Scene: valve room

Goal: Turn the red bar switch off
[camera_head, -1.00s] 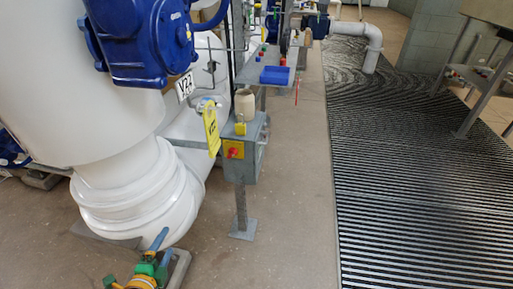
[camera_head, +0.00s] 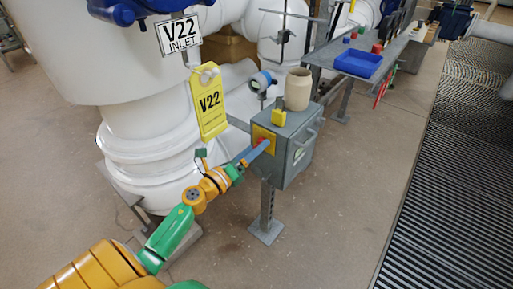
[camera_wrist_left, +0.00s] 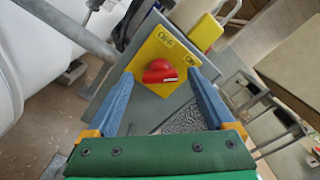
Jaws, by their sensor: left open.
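The red bar switch (camera_wrist_left: 160,73) sits on a yellow plate (camera_wrist_left: 150,53) on the front of a grey box (camera_head: 293,155). The plate carries two small labels, one at its top and one at its right corner, in the wrist view. My left gripper (camera_wrist_left: 160,80) is open, its blue fingers on either side of the switch with gaps visible between. In the head view my left gripper (camera_head: 262,147) reaches the plate (camera_head: 262,133) and mostly hides the switch. I cannot tell whether a finger touches it. My right gripper is not in view.
A beige jar (camera_head: 298,90) and a yellow padlock-like piece (camera_head: 279,118) stand on the box. A yellow V22 tag (camera_head: 209,103) hangs close to my left arm. White pipes fill the left. A blue tray (camera_head: 358,63) lies on a shelf behind. Floor right of the box is clear.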

